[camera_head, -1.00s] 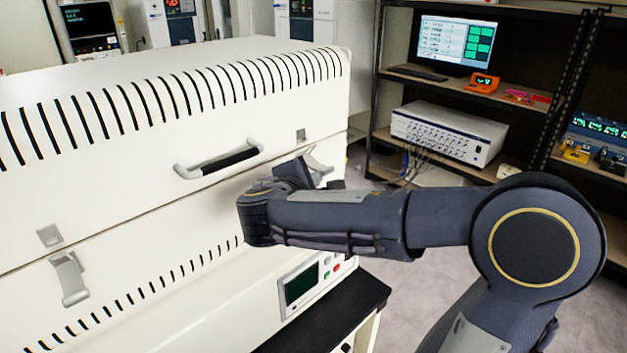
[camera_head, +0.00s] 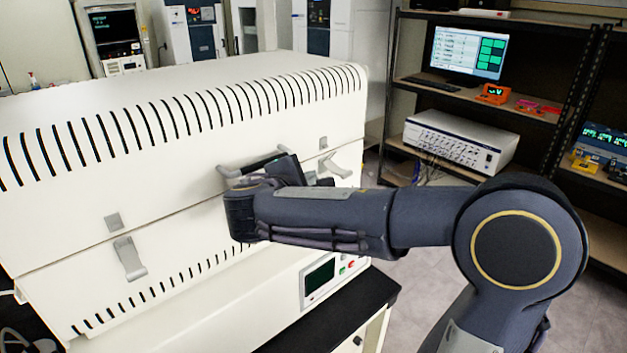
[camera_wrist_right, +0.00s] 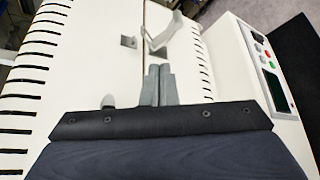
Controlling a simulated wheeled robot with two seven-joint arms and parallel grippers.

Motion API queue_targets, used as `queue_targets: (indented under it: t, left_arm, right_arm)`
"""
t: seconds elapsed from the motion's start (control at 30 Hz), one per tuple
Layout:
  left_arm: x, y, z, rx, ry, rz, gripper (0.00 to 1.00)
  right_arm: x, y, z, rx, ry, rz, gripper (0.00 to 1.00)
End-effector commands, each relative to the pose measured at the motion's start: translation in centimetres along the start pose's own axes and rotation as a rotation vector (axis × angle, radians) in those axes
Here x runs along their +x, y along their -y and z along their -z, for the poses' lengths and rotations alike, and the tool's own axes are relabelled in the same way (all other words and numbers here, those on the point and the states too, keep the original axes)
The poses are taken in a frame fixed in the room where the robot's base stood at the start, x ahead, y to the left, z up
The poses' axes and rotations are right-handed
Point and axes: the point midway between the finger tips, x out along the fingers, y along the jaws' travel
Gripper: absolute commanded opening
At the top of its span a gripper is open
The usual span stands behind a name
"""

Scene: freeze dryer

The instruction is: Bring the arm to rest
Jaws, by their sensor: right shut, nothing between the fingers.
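My right gripper (camera_head: 288,168) is at the front of the white freeze dryer (camera_head: 190,235), near the lid seam. It is shut and empty; its grey fingers (camera_wrist_right: 158,85) lie together in the right wrist view. In the head view the gripper covers the right end of the lid handle (camera_head: 238,170). I cannot tell whether it touches the machine. The right latch (camera_head: 340,167) sticks out just right of the gripper and also shows in the right wrist view (camera_wrist_right: 165,35). The left latch (camera_head: 130,258) hangs below the seam. My left gripper is out of view.
A control panel (camera_head: 320,278) with a dark screen is below my right forearm, above a black ledge (camera_head: 345,310). A shelf unit (camera_head: 555,95) with a monitor (camera_head: 468,52) and a white instrument box (camera_head: 458,142) stands at the right rear. Some floor between is clear.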

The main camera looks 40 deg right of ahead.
Motion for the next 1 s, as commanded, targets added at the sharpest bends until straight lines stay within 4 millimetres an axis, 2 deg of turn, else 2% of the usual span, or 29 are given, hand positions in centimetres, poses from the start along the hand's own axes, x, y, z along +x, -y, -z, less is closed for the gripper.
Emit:
queue_targets:
  t: [0.5,0.6,0.67,0.77,0.8,0.9,1.0]
  left_arm:
    - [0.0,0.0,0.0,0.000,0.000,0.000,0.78]
    - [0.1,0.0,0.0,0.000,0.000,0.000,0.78]
    - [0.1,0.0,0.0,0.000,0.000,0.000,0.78]
    - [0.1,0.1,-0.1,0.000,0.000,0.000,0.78]
    - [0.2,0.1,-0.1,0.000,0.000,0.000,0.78]
    - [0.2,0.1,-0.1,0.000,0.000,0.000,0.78]
    - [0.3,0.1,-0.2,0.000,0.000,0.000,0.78]
  right_arm:
    - [0.0,0.1,0.0,0.000,0.000,0.002,0.00]
    - [0.3,1.2,-0.4,0.022,-0.014,0.044,0.00]
    - [0.5,3.1,-1.0,0.058,-0.037,0.113,0.00]
    - [0.2,8.4,-2.2,0.179,-0.107,0.312,0.00]
    - [-0.4,11.1,-2.7,0.249,-0.142,0.416,0.00]
    - [-3.4,17.4,-3.2,0.463,-0.232,0.680,0.00]
    - [-7.8,22.0,-2.8,0.695,-0.306,0.924,0.00]
